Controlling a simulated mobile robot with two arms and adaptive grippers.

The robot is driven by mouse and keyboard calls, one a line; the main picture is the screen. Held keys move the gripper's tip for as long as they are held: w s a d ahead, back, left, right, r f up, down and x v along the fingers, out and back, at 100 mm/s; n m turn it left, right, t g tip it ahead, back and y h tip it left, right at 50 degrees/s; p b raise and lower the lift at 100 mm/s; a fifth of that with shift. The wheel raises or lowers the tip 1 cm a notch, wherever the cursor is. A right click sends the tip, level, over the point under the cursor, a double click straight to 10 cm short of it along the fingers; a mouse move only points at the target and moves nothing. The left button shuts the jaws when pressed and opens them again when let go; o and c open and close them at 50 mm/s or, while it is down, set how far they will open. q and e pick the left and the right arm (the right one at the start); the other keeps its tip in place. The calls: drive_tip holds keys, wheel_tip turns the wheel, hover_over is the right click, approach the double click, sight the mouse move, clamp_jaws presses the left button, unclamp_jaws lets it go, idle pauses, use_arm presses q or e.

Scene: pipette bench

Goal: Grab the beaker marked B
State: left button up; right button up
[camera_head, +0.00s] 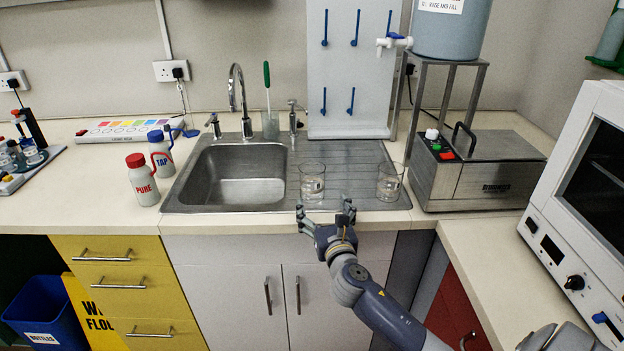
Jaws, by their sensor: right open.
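Two clear glass beakers stand upright on the ribbed drainboard right of the sink. The left beaker (312,184) is near the front edge, and the right beaker (389,183) is further along to the right. Each has a small pale label, too small for me to read, so I cannot tell which one is marked B. My right gripper (324,209) is open and empty just in front of the left beaker, with its fingers spread to either side of the beaker's near base. I cannot tell whether they touch it. My left gripper is not in view.
The sink (240,175) with its tap (236,85) lies left of the beakers. A pegboard (350,75) rises behind. Bottles marked PURE (143,184) and TAP (161,158) stand left of the sink.

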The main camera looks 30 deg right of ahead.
sight(316, 189)
drive_tip(key=x, duration=0.1)
drive_tip(key=b+x, duration=0.1)
drive_tip(key=x, duration=0.1)
drive_tip(key=shift+r, duration=0.2)
drive_tip(key=shift+b+x, duration=0.3)
drive_tip(key=shift+x, duration=0.9)
drive_tip(key=shift+w, duration=0.25)
drive_tip(key=shift+w+d+r, duration=0.1)
drive_tip(key=shift+w+r, duration=0.05)
drive_tip(key=shift+w, duration=0.15)
drive_tip(key=b+x, duration=0.2)
drive_tip(key=x, duration=0.1)
drive_tip(key=shift+w+r, duration=0.15)
drive_tip(key=shift+w, duration=0.35)
drive_tip(key=shift+w+r, duration=0.1)
drive_tip(key=c, duration=1.1)
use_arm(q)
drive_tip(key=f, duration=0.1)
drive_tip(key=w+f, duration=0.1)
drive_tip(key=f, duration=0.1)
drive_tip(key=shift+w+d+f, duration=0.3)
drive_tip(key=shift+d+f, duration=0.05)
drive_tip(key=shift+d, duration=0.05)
use_arm(e)
drive_tip(key=shift+c, duration=0.3)
